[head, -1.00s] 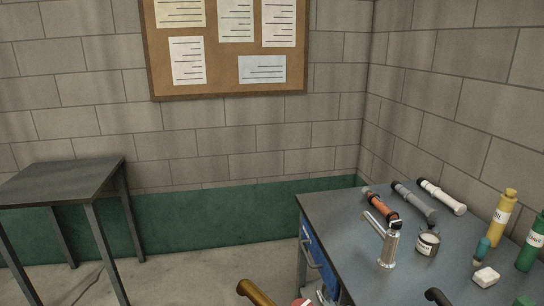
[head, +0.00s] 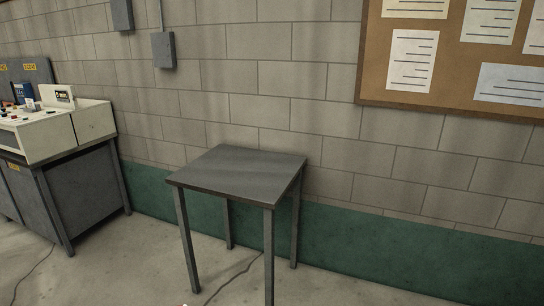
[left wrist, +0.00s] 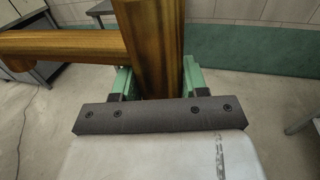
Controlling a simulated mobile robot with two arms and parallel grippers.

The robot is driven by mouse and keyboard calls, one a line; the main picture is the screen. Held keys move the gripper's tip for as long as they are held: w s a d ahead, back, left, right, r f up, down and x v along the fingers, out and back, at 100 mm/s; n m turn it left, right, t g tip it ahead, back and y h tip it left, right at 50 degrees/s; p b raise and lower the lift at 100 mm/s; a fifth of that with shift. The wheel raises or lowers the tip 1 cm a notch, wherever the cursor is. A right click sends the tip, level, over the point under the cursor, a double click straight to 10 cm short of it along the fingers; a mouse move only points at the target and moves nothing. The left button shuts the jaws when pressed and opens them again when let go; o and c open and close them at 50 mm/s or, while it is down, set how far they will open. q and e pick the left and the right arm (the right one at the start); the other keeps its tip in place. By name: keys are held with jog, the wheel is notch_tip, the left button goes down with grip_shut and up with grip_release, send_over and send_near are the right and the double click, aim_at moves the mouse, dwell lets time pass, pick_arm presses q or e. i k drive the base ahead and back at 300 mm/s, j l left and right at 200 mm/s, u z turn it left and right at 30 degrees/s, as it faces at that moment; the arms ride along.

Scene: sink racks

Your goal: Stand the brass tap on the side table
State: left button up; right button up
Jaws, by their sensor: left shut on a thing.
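The side table (head: 238,170) is a small dark grey square table near the wall, in the middle of the head view. Its top is bare. The brass tap (left wrist: 157,40) fills the top of the left wrist view, with a thick body and an arm reaching to the left. My left gripper (left wrist: 157,82) is shut on the tap's body, with a green finger on either side. The lower end of the tap is hidden behind the gripper's dark bar. Neither the tap nor my grippers show in the head view. My right gripper is not in view.
A grey cabinet (head: 80,195) with a cream console (head: 60,130) on it stands at the left. A cable (head: 232,280) lies on the floor beneath the side table. A cork board (head: 450,55) hangs on the wall. The floor right of the table looks clear.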

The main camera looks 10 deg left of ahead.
aim_at(236, 172)
jog(key=i+j+u, duration=0.3)
jog(key=i, duration=0.2)
jog(key=i+u, duration=0.3)
jog(key=i, duration=0.25)
jog(key=i+j+z, duration=0.1)
jog(key=i+z, duration=0.3)
jog(key=i+j+z, duration=0.35)
jog(key=i, duration=0.2)
jog(key=i+j+z, duration=0.8)
jog(key=i+j, duration=0.05)
